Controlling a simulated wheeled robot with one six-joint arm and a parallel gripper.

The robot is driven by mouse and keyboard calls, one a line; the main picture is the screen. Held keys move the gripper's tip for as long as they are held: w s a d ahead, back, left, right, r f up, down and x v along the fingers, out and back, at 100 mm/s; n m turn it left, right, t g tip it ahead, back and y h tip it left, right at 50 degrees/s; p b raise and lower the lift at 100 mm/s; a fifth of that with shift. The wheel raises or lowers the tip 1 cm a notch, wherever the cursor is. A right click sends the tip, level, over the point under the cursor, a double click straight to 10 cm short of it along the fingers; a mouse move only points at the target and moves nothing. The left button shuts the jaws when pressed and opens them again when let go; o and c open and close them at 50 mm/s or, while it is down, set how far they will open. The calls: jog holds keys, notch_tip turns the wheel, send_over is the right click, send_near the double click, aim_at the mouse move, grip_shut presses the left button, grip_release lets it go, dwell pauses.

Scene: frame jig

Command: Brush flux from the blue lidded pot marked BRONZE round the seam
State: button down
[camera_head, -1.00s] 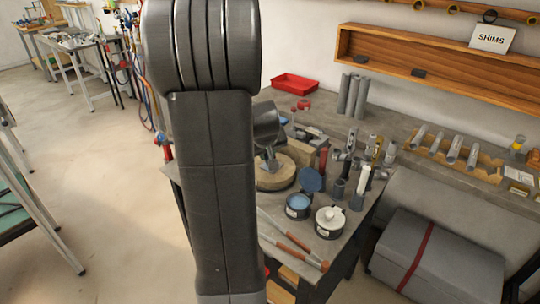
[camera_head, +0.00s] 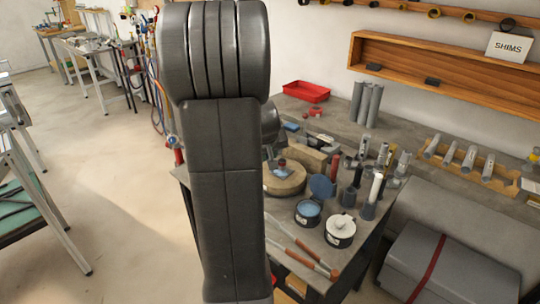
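A dark pot with blue contents or a blue inner face (camera_head: 308,212) stands near the bench's front edge, its blue round lid (camera_head: 321,186) tilted up behind it. Its label is too small to read. Beside it is a dark pot with a white lid (camera_head: 340,229). A round tan block (camera_head: 284,182) behind them bears a small reddish-brown piece (camera_head: 282,163); no seam can be made out. My arm covers the middle left. My gripper (camera_head: 268,152) is mostly hidden behind it, close to the tan block; its fingers and anything in them cannot be made out.
Orange-handled tools (camera_head: 302,258) lie at the bench's front edge. Upright tubes and tools crowd the right, including a white-topped stick (camera_head: 375,187). A red tray (camera_head: 306,91) sits at the back. A grey case (camera_head: 428,262) stands right of the bench.

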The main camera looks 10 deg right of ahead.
jog(key=shift+s+d, duration=0.8)
jog(key=shift+s, duration=0.1)
jog(key=shift+d, duration=0.1)
jog(key=shift+s+d+f+p, duration=0.1)
jog(key=shift+s+d+p, duration=0.3)
jog(key=shift+s+d, duration=0.55)
jog(key=shift+a, duration=0.15)
notch_tip(320, 180, up, 7)
jog(key=p, duration=0.5)
